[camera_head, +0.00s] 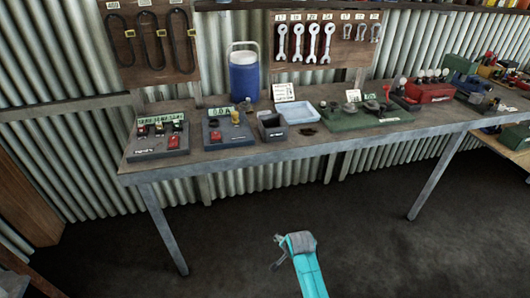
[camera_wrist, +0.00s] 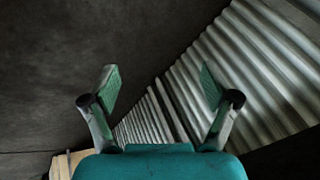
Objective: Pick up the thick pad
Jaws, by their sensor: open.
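My gripper (camera_head: 276,252) is in front of the bench, low over the dark floor, open and empty. In the wrist view its two fingers (camera_wrist: 160,85) stand wide apart with nothing between them. On the bench's left end a grey labelled board (camera_head: 157,151) holds several small red, green and dark pieces. The pieces are too small for me to tell which is the thick pad. The wrist view shows none of them.
The grey-edged workbench (camera_head: 300,148) stands against a corrugated wall (camera_head: 65,165). A red box (camera_head: 428,92) is farther right. The floor in front is clear.

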